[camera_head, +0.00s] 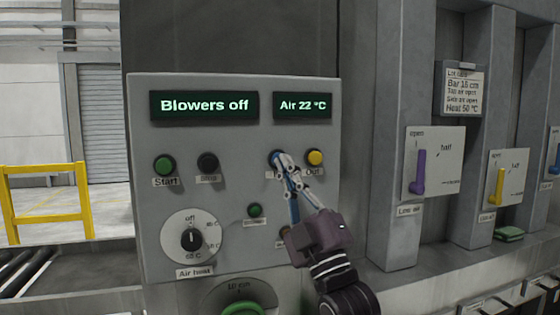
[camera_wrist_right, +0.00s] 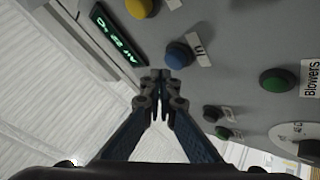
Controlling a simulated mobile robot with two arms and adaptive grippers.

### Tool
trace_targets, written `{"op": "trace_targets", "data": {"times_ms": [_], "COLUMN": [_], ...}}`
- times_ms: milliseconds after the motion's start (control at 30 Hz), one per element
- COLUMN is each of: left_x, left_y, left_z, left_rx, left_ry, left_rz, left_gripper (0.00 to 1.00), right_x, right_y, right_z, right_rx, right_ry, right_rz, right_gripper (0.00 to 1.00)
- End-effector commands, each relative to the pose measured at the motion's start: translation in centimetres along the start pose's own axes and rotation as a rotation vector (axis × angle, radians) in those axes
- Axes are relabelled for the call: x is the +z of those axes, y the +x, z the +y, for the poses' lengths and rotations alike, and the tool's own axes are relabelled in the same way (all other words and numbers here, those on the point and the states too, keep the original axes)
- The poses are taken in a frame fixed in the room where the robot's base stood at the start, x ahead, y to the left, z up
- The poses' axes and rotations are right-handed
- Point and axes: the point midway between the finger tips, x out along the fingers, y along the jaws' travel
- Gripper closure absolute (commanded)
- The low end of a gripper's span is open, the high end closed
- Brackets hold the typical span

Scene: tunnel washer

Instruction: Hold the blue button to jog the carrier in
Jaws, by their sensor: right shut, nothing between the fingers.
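The blue button (camera_head: 275,156) is on the grey control panel (camera_head: 235,135), left of the yellow button (camera_head: 315,157), which is labelled Out. In the head view my right gripper (camera_head: 281,160) overlaps the blue button and hides part of it and its label. The gripper is shut and empty. In the right wrist view the whole blue button (camera_wrist_right: 179,54) shows with its In label (camera_wrist_right: 201,48). The closed fingertips (camera_wrist_right: 154,77) show just beside it there; I cannot tell whether they touch it. My left gripper is not in view.
The panel also has a green Start button (camera_head: 164,165), a black button (camera_head: 208,163) and an air heat dial (camera_head: 191,240). Its displays read Blowers off (camera_head: 204,106) and Air 22 °C (camera_head: 302,105). Purple (camera_head: 419,172) and yellow levers (camera_head: 497,186) stand to the right.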

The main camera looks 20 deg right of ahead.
Motion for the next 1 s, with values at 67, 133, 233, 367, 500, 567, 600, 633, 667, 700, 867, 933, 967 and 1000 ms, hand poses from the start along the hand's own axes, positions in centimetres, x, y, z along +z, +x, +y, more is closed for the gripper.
{"op": "trace_targets", "data": {"times_ms": [67, 133, 233, 367, 500, 567, 600, 633, 667, 700, 867, 933, 967, 1000], "left_x": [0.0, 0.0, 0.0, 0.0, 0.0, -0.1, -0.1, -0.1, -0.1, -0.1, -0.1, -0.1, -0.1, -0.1], "left_y": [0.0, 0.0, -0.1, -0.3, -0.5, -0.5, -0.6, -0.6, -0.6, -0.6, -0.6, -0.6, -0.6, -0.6], "left_z": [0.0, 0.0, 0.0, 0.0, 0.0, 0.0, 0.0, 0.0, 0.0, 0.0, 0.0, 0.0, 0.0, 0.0], "left_rx": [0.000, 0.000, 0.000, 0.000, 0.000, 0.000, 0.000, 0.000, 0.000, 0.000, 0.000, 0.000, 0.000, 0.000], "left_ry": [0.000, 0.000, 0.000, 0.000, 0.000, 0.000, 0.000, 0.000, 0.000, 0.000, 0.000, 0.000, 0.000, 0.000], "left_rz": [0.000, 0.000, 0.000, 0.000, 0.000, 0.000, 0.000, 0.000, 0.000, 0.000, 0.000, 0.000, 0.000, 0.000], "left_gripper": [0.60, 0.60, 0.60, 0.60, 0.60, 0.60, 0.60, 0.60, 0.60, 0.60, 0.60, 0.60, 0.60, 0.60], "right_x": [0.0, 0.0, -0.3, -0.9, -1.6, -1.9, -2.1, -2.2, -2.3, -2.4, -2.5, -2.5, -2.5, -2.5], "right_y": [0.0, 0.0, -0.3, -1.2, -2.2, -2.6, -2.9, -3.0, -3.1, -3.3, -3.5, -3.5, -3.5, -3.5], "right_z": [0.0, 0.0, 0.3, 1.0, 1.7, 2.0, 2.1, 2.2, 2.3, 2.4, 2.6, 2.6, 2.5, 2.5], "right_rx": [0.000, 0.000, 0.000, 0.001, 0.000, 0.000, 0.001, 0.000, 0.000, 0.000, 0.000, 0.000, 0.000, 0.000], "right_ry": [0.000, 0.000, 0.000, 0.000, -0.001, 0.000, 0.000, 0.000, 0.000, 0.000, -0.001, 0.000, 0.000, 0.000], "right_rz": [0.000, 0.000, 0.001, 0.001, 0.000, 0.001, 0.001, 0.001, 0.000, 0.000, 0.000, 0.000, 0.000, 0.000], "right_gripper": [1.00, 1.00, 1.00, 1.00, 1.00, 1.00, 1.00, 1.00, 1.00, 1.00, 1.00, 1.00, 1.00, 1.00]}}
